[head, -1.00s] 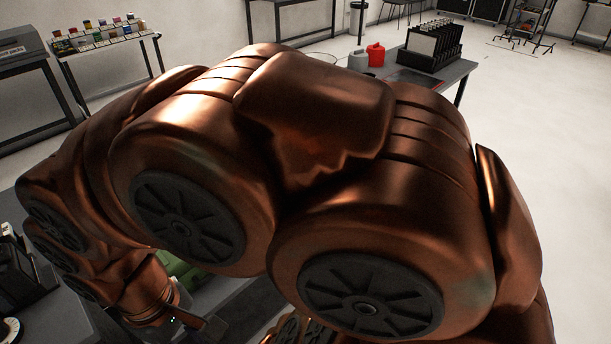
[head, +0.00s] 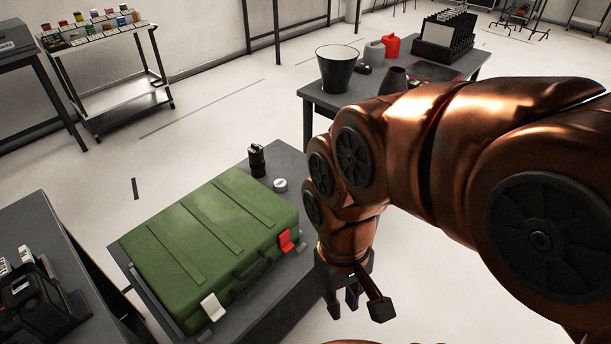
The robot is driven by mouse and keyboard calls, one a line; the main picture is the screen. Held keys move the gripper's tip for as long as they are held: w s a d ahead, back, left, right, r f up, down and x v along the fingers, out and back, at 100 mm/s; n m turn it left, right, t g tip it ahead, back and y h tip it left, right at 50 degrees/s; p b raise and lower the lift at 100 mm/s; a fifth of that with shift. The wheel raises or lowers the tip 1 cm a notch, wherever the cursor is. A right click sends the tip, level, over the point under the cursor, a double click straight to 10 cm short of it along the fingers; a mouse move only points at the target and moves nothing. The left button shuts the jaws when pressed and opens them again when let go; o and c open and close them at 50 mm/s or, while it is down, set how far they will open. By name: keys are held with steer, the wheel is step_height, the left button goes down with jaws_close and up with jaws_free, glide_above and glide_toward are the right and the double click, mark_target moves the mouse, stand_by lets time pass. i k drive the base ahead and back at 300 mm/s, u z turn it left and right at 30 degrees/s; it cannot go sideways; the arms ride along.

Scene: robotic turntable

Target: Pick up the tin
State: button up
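A small round tin (head: 280,185), pale on top, sits on the dark grey table near its far right corner, just behind the green case (head: 205,245). It looks upright, and nothing covers it. My gripper (head: 356,304) hangs at the end of my copper-coloured arm, right of and nearer than the tin, past the table's right edge in the picture. Its fingers point down and are spread apart, with nothing between them. The tin and the gripper are clearly apart.
A black cylinder (head: 257,160) stands left of the tin. The green case, with red and white latches, fills most of the table. Another table (head: 325,100) behind holds a dark bucket (head: 337,68) and a red can (head: 391,45). Floor between is clear.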

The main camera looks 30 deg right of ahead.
mark_target(280, 185)
steer(key=u, duration=4)
steer(key=k, duration=2.9)
steer(key=u, duration=0.15)
